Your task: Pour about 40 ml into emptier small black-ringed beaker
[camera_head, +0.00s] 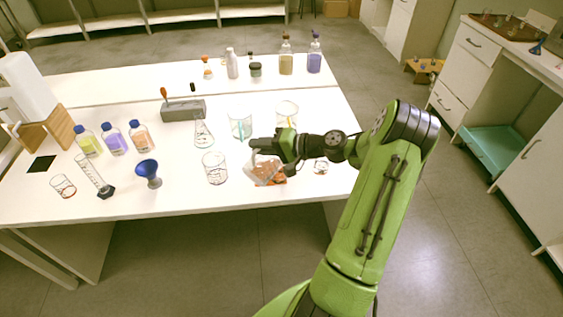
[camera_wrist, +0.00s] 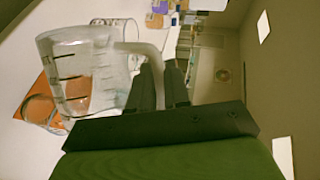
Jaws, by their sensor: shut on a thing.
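My gripper (camera_head: 262,150) is shut on the handle of a clear graduated jug (camera_wrist: 90,75), whose handle (camera_wrist: 148,55) sits between the fingers in the wrist view. The jug is above the table at its front right; its tilt and liquid level are unclear. Below it lies an orange mat (camera_head: 277,182). A small clear beaker (camera_wrist: 42,110) on the mat is partly hidden behind the jug in the wrist view. Another small beaker (camera_head: 320,165) stands right of the gripper, and one with a reddish ring (camera_head: 62,186) stands at the far left.
Larger beakers (camera_head: 215,168) (camera_head: 240,125) (camera_head: 287,113) and a conical flask (camera_head: 203,132) stand close by. A blue funnel (camera_head: 148,173), graduated cylinder (camera_head: 95,176) and several coloured bottles (camera_head: 115,139) are at left. A grey block (camera_head: 184,110) and more bottles (camera_head: 286,58) stand behind.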

